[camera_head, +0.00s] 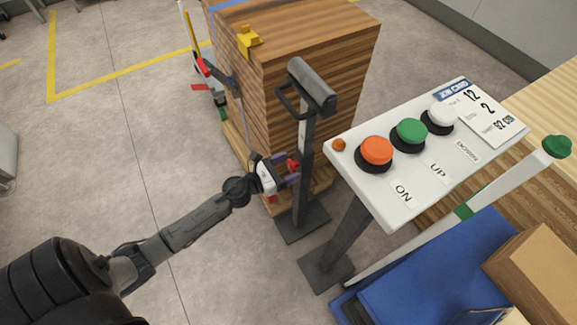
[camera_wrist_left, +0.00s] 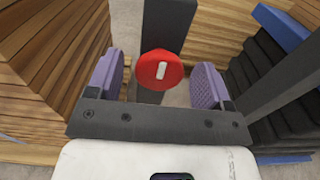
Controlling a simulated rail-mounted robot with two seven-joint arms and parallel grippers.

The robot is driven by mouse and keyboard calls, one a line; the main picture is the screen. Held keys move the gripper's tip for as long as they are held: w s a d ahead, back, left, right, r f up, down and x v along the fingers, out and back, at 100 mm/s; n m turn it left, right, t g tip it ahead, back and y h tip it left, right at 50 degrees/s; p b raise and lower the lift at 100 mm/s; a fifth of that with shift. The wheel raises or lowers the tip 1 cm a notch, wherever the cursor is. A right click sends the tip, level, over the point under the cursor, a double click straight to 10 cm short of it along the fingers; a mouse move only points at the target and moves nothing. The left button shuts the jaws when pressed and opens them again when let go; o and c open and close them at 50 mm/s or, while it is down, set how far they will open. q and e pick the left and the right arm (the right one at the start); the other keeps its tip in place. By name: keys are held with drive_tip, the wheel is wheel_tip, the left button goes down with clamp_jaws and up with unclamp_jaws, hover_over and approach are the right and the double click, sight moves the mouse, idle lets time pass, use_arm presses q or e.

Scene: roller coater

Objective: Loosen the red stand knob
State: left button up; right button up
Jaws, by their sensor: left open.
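The red stand knob (camera_head: 292,165) sits on the dark upright post (camera_head: 304,190) of a stand with a grey roller-like head (camera_head: 312,86). In the left wrist view the knob (camera_wrist_left: 161,69) is a red disc with a white mark, turned upright and slightly tilted. My left gripper (camera_head: 288,171) is at the knob. In the left wrist view its purple finger pads (camera_wrist_left: 156,80) stand on either side of the knob, with a gap to each. The gripper is open and holds nothing. My right gripper is in neither view.
A large stack of wooden boards (camera_head: 320,55) stands close behind the post. A white control panel (camera_head: 420,150) with orange, green and white buttons is to the right. A blue surface (camera_head: 440,270) and a cardboard box (camera_head: 540,275) are at the lower right. Open floor lies left.

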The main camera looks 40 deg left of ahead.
use_arm(q)
drive_tip(key=shift+w+d, duration=0.1)
drive_tip(key=shift+w, duration=0.15)
drive_tip(key=c, duration=0.9)
